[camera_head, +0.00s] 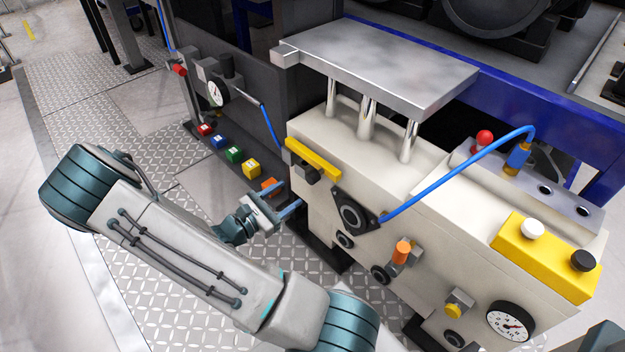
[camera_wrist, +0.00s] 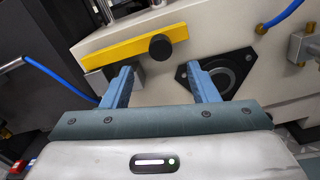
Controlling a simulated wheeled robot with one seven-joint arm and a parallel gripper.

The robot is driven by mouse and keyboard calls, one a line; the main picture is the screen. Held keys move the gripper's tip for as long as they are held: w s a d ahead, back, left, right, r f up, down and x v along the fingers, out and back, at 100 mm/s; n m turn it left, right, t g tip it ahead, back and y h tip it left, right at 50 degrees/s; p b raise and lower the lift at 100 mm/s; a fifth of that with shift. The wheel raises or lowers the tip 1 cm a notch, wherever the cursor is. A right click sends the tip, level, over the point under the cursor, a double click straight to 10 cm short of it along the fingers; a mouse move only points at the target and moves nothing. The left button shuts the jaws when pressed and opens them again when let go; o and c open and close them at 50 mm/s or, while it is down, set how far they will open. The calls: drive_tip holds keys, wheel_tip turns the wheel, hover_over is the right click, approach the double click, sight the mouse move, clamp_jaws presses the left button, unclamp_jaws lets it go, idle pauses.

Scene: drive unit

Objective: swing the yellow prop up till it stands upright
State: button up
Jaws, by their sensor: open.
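The yellow prop (camera_head: 313,158) is a flat bar lying along the upper edge of the cream machine body (camera_head: 460,235), below the raised metal plate. In the wrist view the prop (camera_wrist: 115,54) slants up slightly to the right, with a round black knob (camera_wrist: 161,47) near its right part. My gripper (camera_head: 290,209) is open and empty, in front of the machine's left end and below the prop. In the wrist view its two blue fingers (camera_wrist: 161,73) point at the machine, with the knob beyond and between the tips. The fingers appear apart from the knob and prop.
A black flange (camera_wrist: 220,72) sits right of the prop. A blue hose (camera_head: 450,175) arches over the machine's front. An orange knob (camera_head: 402,250) and a dial (camera_head: 510,321) are lower right. Several coloured blocks (camera_head: 235,155) stand at the left. The metal plate (camera_head: 385,60) overhangs above.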

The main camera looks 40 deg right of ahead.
sight(309, 179)
drive_tip(key=d, duration=0.3)
drive_tip(key=d+b, duration=0.1)
drive_tip(key=d, duration=0.3)
drive_tip(key=d+b, duration=0.1)
drive_tip(key=d, duration=0.2)
drive_tip(key=shift+w+d, duration=0.15)
drive_tip(key=shift+w, duration=0.25)
